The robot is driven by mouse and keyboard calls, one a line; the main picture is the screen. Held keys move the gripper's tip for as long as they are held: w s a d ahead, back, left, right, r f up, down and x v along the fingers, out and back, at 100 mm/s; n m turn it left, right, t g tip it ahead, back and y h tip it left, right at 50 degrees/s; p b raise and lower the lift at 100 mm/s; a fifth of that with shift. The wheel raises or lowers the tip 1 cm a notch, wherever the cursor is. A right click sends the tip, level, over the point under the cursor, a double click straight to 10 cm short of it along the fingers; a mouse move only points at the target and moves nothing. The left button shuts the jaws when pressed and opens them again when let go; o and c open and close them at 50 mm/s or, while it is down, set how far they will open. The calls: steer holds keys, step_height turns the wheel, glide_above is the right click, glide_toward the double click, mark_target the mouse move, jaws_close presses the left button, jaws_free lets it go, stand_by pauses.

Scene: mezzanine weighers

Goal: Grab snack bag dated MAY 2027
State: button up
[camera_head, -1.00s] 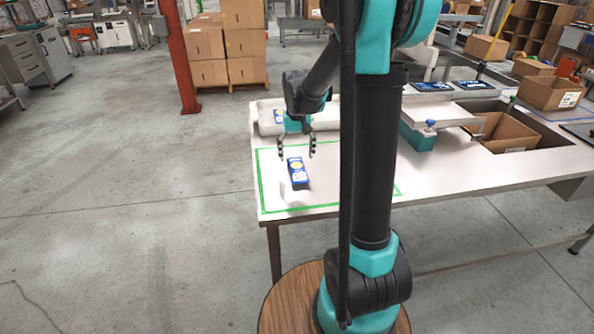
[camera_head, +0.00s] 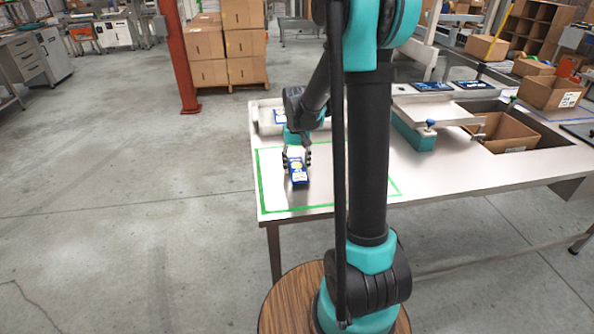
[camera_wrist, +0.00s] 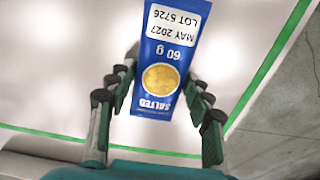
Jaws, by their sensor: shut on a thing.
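The snack bag (camera_wrist: 168,58) is blue, with a yellow round picture, the word SALTED, 60 g and a white label reading MAY 2027, LOT 5726. It appears upside down in the wrist view. In the head view the bag (camera_head: 299,174) is at the near left part of the white table (camera_head: 330,192), inside a green outline. My gripper (camera_wrist: 160,92) has a finger on each side of the bag's lower part in the wrist view and is shut on it. My gripper also shows in the head view (camera_head: 297,158). I cannot tell whether the bag touches the table.
Another blue-labelled packet (camera_head: 280,115) lies behind, at the table's far left. A weigher (camera_head: 436,112) and an open cardboard box (camera_head: 507,133) stand to the right. The table around the bag is clear. A red post (camera_head: 177,60) stands beyond the table.

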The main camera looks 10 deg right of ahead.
steer(key=shift+c, duration=0.8)
